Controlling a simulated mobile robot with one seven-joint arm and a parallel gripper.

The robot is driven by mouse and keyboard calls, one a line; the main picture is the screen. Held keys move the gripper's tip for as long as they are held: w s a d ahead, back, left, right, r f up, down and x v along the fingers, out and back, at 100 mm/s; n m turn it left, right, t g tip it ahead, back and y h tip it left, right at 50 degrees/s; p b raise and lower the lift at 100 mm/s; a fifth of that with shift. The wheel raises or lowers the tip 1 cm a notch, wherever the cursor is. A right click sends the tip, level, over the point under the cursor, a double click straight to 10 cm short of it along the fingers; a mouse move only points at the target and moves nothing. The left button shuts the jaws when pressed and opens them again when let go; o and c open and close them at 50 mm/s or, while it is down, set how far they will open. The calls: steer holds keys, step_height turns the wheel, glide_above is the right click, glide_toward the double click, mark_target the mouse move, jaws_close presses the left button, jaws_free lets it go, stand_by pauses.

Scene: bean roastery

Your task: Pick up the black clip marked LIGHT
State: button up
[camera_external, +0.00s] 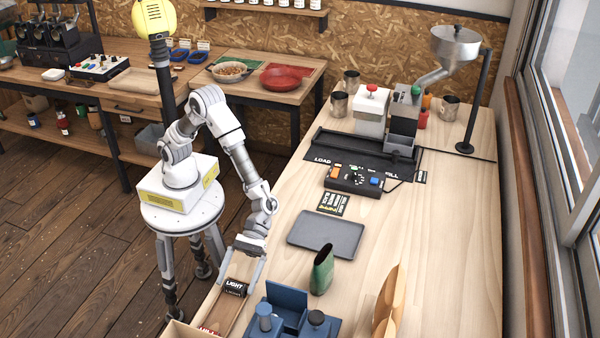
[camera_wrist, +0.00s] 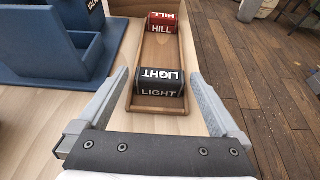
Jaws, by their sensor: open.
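The black clip marked LIGHT (camera_wrist: 158,90) lies in the near end of a long brown wooden tray (camera_wrist: 146,104) in the wrist view. It also shows in the external view (camera_external: 234,288), close to the table's left edge. My gripper (camera_wrist: 160,88) is open and empty, its two grey fingers apart on either side of the tray's near end, with the clip in line between them. In the external view my gripper (camera_external: 243,275) points down at the clip. I cannot tell how high the fingertips are above the table.
A red clip marked HILL (camera_wrist: 163,38) lies at the tray's far end. A blue holder (camera_wrist: 60,45) stands left of the tray in the wrist view. A green pouch (camera_external: 322,270) and a grey tray (camera_external: 327,233) are nearby. Right of the tray, the wrist view shows the floor.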

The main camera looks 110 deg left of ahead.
steer(key=c, duration=1.2)
steer(key=shift+r, duration=0.15)
